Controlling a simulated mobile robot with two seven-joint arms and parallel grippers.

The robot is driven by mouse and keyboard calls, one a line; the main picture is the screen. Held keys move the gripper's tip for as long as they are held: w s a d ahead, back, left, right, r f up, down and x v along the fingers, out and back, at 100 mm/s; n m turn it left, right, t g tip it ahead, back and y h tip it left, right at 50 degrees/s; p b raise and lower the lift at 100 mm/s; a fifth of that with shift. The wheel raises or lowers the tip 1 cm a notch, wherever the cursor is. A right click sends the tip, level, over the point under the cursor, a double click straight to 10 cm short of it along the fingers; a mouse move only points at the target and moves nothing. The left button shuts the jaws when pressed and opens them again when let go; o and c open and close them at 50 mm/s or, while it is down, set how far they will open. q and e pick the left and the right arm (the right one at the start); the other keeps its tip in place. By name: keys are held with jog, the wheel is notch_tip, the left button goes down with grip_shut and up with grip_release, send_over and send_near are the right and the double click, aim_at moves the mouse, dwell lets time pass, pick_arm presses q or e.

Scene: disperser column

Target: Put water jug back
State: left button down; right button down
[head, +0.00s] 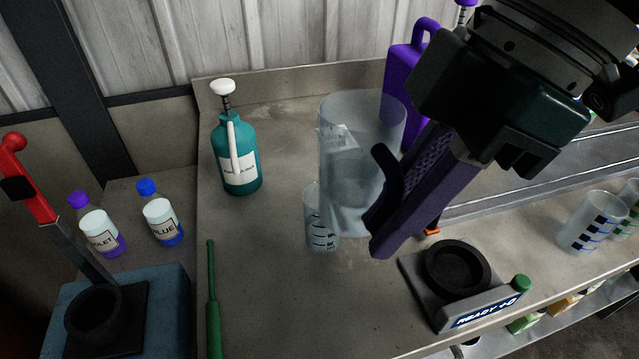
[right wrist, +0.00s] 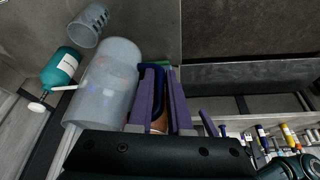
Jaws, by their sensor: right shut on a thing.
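The water jug (head: 350,130) is a large translucent cylinder with a dark handle, near the middle of the head view. My right gripper (head: 395,215) is shut on the handle and holds the jug roughly upright over the steel counter. The jug also fills the left part of the right wrist view (right wrist: 105,85), beside the purple fingers (right wrist: 160,95). The fingers hide part of the handle. I cannot tell whether the jug's base touches the counter. My left gripper is not in view.
A graduated beaker (head: 320,228) stands by the jug's lower left. A teal sprayer bottle (head: 238,155) is at the back left, a purple canister (head: 400,70) behind the gripper. A dark holder with a "READY" display (head: 485,310) is at the front right.

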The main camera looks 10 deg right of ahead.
jog(key=shift+f+b, duration=0.85)
jog(key=shift+f, duration=7.6)
jog(key=shift+f, duration=0.1)
jog(key=c, duration=0.8)
grip_release()
jog(key=shift+c, duration=0.2)
